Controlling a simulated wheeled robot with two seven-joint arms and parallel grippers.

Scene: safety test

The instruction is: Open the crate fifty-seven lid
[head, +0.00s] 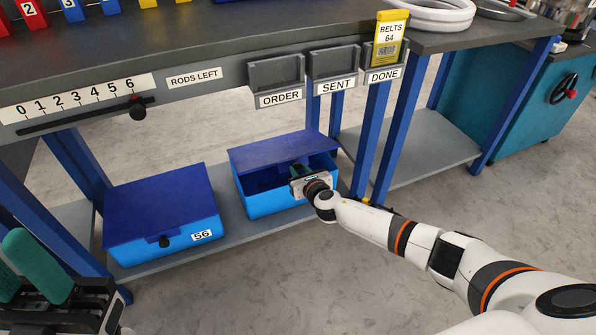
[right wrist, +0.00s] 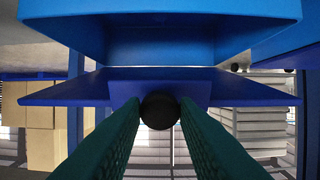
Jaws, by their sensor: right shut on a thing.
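The right-hand blue crate (head: 262,203) stands on the lower shelf with its dark blue lid (head: 280,147) partly raised, so its dark inside shows beneath the lid. No number shows on this crate; my right gripper covers part of its front. My right gripper (head: 298,180) is at the front edge of that lid. In the right wrist view, its green fingers are shut on the black knob (right wrist: 159,110) of the lid (right wrist: 70,90), with the open crate (right wrist: 190,45) beyond. My left gripper (head: 44,262) is at the lower left, empty, its green fingers apart.
Crate 56 (head: 158,205) stands to the left on the shelf (head: 228,207), lid down. Above are the bench with a rod slider (head: 137,108) and trays labelled ORDER (head: 277,75), SENT and DONE. Blue bench legs (head: 370,140) stand close to my right gripper. The floor in front is clear.

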